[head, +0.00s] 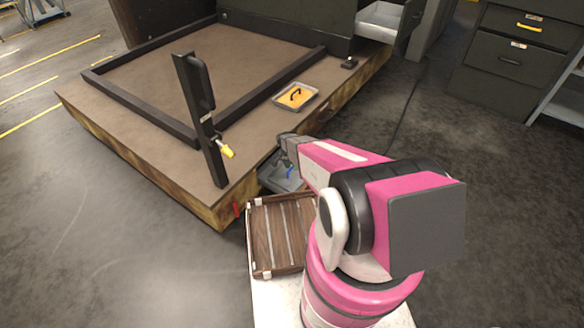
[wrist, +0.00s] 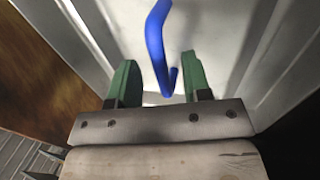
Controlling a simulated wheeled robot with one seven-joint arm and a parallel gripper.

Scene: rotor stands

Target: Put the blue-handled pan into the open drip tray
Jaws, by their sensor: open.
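The blue handle (head: 289,172) of the pan shows just below my gripper (head: 284,155) in the head view. Around it is a grey, shallow metal tray-like shape (head: 268,182) beside the table's wooden side; my arm hides much of it. I cannot tell how much of this grey metal is pan and how much is drip tray. In the wrist view the bent blue handle (wrist: 155,40) rises between and beyond the green fingers of my gripper (wrist: 158,82). The fingers are apart, with gaps to the handle. Pale metal walls (wrist: 82,30) show beyond them.
A shallow pan with an orange inside and dark handle (head: 296,96) lies on the brown table (head: 150,135). A dark upright post (head: 200,120) with a yellow grip stands near the table's corner. A slatted wooden tray (head: 262,235) is beside my arm. An open drawer (head: 385,18) is at the back.

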